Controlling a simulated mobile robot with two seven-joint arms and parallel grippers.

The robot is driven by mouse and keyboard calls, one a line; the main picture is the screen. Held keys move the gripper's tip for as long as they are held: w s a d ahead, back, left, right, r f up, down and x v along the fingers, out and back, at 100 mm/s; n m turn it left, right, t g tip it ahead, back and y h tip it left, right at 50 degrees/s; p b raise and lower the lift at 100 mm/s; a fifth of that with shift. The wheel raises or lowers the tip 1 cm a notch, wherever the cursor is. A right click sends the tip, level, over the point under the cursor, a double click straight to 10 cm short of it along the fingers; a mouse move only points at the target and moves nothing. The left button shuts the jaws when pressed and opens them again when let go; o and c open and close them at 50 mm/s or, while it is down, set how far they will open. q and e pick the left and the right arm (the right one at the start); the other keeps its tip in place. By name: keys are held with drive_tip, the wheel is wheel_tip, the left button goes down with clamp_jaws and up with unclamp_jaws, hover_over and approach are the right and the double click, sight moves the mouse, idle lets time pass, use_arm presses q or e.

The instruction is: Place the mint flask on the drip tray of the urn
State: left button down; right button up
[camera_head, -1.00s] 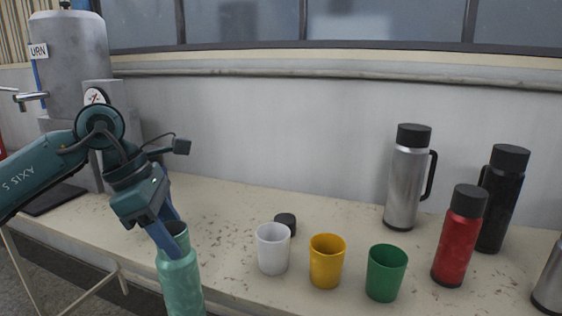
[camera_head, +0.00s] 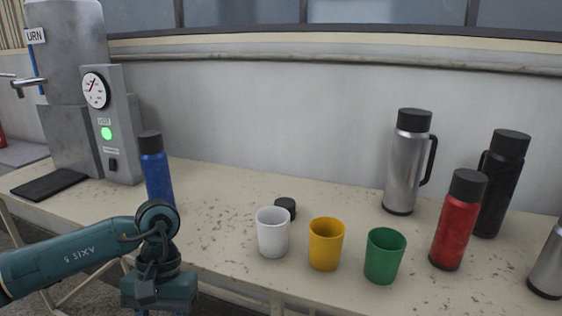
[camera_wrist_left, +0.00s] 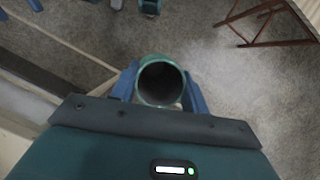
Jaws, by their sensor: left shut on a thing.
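The mint flask (camera_wrist_left: 160,83) shows in the left wrist view with its open, round mouth towards the camera. My left gripper (camera_wrist_left: 160,93) is shut on it, with a blue finger on each side. In the head view my left gripper (camera_head: 160,310) is at the bottom edge, in front of the table; its fingers and the flask are almost wholly out of frame there. The grey urn (camera_head: 68,50) stands at the back left with a tap. The black drip tray (camera_head: 48,185) lies flat and empty on the table below the tap. My right gripper is not in view.
A blue flask (camera_head: 156,178) stands right of the urn's gauge box (camera_head: 118,130). White (camera_head: 272,235), yellow (camera_head: 325,245) and green (camera_head: 384,257) cups stand mid-table, a black lid (camera_head: 286,207) behind them. Silver (camera_head: 402,170), red (camera_head: 457,225) and black (camera_head: 500,190) flasks stand right.

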use_arm(q)
drive_tip(key=shift+a+r, duration=0.1)
wheel_tip(320, 180, up, 3)
drive_tip(key=p, duration=0.3)
wheel_tip(320, 180, up, 4)
drive_tip(key=p, duration=0.4)
drive_tip(key=shift+r+p, duration=0.15)
drive_tip(key=shift+p, duration=0.15)
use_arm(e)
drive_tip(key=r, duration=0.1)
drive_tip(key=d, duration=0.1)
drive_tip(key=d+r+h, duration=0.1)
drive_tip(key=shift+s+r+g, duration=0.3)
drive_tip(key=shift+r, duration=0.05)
use_arm(q)
drive_tip(key=shift+r, duration=0.1)
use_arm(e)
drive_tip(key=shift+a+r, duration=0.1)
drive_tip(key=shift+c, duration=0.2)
